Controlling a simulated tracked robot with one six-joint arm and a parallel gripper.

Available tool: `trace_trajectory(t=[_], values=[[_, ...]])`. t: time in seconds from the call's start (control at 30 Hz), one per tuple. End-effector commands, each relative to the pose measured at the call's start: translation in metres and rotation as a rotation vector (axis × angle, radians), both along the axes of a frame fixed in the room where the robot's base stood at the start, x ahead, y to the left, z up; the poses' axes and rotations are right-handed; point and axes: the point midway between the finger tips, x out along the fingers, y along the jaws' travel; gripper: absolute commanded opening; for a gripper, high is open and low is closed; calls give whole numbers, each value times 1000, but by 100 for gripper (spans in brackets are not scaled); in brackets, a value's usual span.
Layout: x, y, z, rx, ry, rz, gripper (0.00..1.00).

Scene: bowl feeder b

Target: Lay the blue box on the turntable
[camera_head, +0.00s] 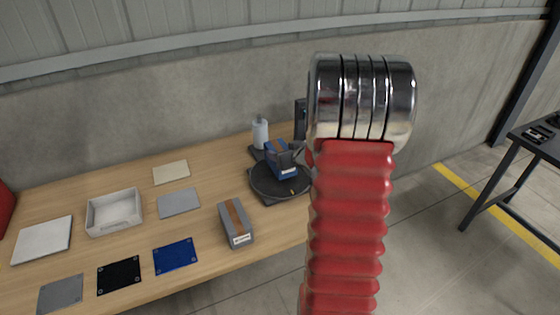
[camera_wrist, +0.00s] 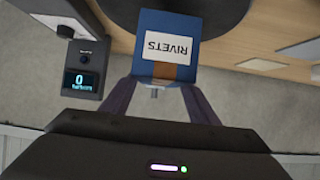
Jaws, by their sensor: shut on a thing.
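The blue box (camera_head: 277,160) has a brown stripe and a white label. It is at the black round turntable (camera_head: 262,184), over its disc; I cannot tell whether it touches the disc. My gripper (camera_head: 292,152) is shut on the box, partly hidden behind my red arm. In the wrist view the blue box (camera_wrist: 178,22), labelled RIVETS, sits between the two fingers of my gripper (camera_wrist: 160,90). The dark turntable disc (camera_wrist: 228,12) shows behind it.
A grey box with a brown stripe (camera_head: 235,223) stands on the wooden table (camera_head: 140,254), left of the turntable. A small display unit (camera_wrist: 85,68) reads 0.

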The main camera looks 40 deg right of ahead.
Motion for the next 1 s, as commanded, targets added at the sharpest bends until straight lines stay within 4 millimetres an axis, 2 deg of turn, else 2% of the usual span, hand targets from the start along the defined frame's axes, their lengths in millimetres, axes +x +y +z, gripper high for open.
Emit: trace_trajectory(t=[0.27, 0.7, 0.73, 1.0], values=[[0, 0, -29, 2, -2, 0, 14], [1, 0, -33, 0, -2, 0, 14], [0, 1, -34, 1, 1, 0, 56], [0, 1, -34, 1, 1, 0, 73]])
